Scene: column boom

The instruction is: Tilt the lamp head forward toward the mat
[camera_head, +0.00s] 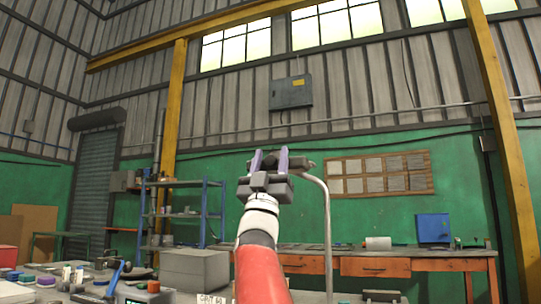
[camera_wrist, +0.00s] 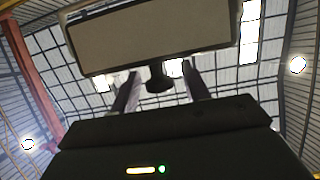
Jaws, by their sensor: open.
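The lamp's light bent pole (camera_head: 328,230) rises at the centre right and curves left at its top. A dark grey part of the lamp head (camera_head: 303,164) shows beside my gripper (camera_head: 269,157), which hides much of it. In the wrist view the lamp head (camera_wrist: 155,40) is a wide, dark-rimmed panel above the fingers. A dark knob-like handle (camera_wrist: 157,78) hangs from its lower edge. My gripper (camera_wrist: 161,82) is open, with one finger on each side of the handle and gaps showing. I cannot make out the mat.
A grey box (camera_head: 195,270) stands on the cluttered bench at lower left, near a blue-handled hammer (camera_head: 115,278) and small containers. A wooden workbench (camera_head: 440,255) with a blue box (camera_head: 433,228) runs along the back wall. Around the raised arm there is open air.

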